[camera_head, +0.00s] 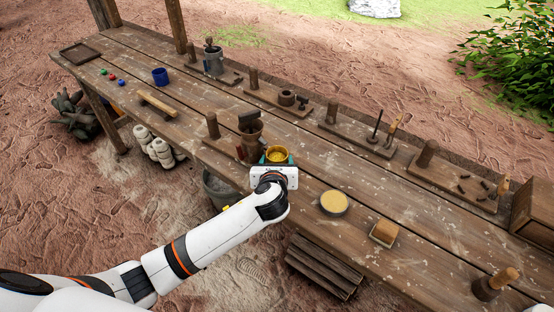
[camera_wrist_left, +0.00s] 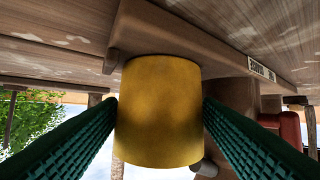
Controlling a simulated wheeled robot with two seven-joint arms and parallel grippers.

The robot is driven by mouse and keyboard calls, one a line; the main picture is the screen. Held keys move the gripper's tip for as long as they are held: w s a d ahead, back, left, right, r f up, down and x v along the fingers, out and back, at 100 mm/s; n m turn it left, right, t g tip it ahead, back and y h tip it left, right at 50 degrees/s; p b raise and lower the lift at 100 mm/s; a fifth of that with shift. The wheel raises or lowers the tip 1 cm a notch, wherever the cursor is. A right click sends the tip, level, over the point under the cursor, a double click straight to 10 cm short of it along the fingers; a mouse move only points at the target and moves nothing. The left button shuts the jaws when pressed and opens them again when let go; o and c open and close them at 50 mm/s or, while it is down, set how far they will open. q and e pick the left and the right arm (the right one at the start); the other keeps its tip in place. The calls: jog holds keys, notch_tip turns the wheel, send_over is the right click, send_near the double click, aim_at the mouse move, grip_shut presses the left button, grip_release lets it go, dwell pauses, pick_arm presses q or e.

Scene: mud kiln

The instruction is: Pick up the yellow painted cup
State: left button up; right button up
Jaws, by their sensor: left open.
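The yellow painted cup (camera_head: 277,154) stands on the wooden table near its front edge, in the middle of the head view. My left gripper (camera_head: 277,160) is open, with one green finger on each side of the cup. In the left wrist view, the yellow cup (camera_wrist_left: 160,112) fills the space between the two ridged green fingers of my left gripper (camera_wrist_left: 159,105). Whether either finger touches it I cannot tell. The wrist and hand hide the cup's near side in the head view. My right gripper is not in view.
A brown pot (camera_head: 251,137) stands close to the left of the cup. A round yellow-topped piece (camera_head: 334,203) and a wooden block (camera_head: 384,234) lie to the right. A blue cup (camera_head: 160,76) is far left. Wooden tool boards (camera_head: 357,136) line the back edge.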

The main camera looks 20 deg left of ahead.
pick_arm(q)
jog(key=shift+x, duration=1.15)
jog(key=c, duration=0.7)
